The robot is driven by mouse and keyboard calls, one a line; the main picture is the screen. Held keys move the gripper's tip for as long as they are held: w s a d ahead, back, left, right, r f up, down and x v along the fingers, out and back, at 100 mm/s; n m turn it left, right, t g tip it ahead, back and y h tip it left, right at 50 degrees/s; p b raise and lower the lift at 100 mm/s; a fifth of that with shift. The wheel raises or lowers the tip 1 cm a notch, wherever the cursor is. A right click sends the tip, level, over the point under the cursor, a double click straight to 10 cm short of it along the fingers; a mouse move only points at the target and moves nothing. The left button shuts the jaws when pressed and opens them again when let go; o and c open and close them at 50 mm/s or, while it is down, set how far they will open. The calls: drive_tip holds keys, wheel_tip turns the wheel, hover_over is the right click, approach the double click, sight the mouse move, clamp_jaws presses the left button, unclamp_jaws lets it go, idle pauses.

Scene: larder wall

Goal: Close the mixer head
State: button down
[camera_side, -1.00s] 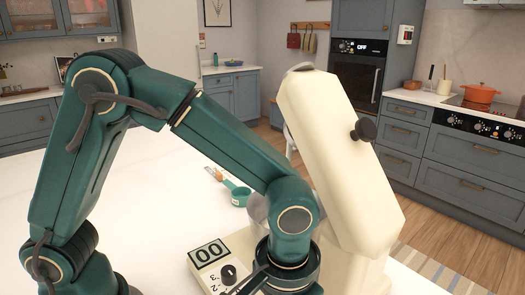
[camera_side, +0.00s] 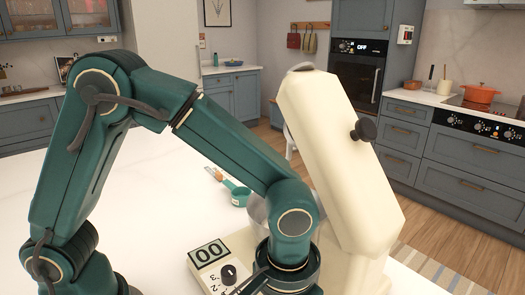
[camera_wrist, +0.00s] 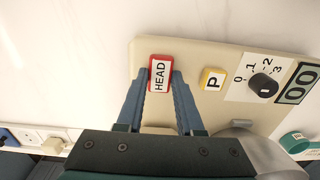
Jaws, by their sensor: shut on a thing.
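The cream stand mixer's head (camera_side: 335,150) is tilted up in the side view, with a dark knob (camera_side: 364,129) on its side. Its base (camera_wrist: 215,65) fills the upper right of the wrist view. A red-edged tab marked HEAD (camera_wrist: 160,74) is on that base. My gripper (camera_wrist: 160,82) has its two blue fingers closed on either side of this tab. In the side view my wrist is low in front of the mixer, and the tab is hidden. The metal bowl (camera_side: 258,208) is partly hidden behind my arm.
Next to the tab are a yellow-edged P button (camera_wrist: 212,79), a dial (camera_wrist: 262,85) marked 0 to 3 and a display reading 00 (camera_side: 209,253). A green measuring cup (camera_side: 238,194) lies on the white counter (camera_side: 150,200) behind my arm. The counter left of the mixer is mostly clear.

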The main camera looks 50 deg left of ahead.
drive_tip(key=shift+d, duration=0.1)
drive_tip(key=shift+s+d+h, duration=0.1)
drive_tip(key=shift+d+h, duration=0.2)
drive_tip(key=shift+d, duration=0.15)
drive_tip(key=shift+d+r+h, duration=0.1)
drive_tip(key=shift+d+h, duration=0.25)
drive_tip(key=shift+h, duration=0.05)
drive_tip(key=shift+d+r, duration=0.1)
drive_tip(key=shift+d, duration=0.15)
idle(0.4)
idle(0.6)
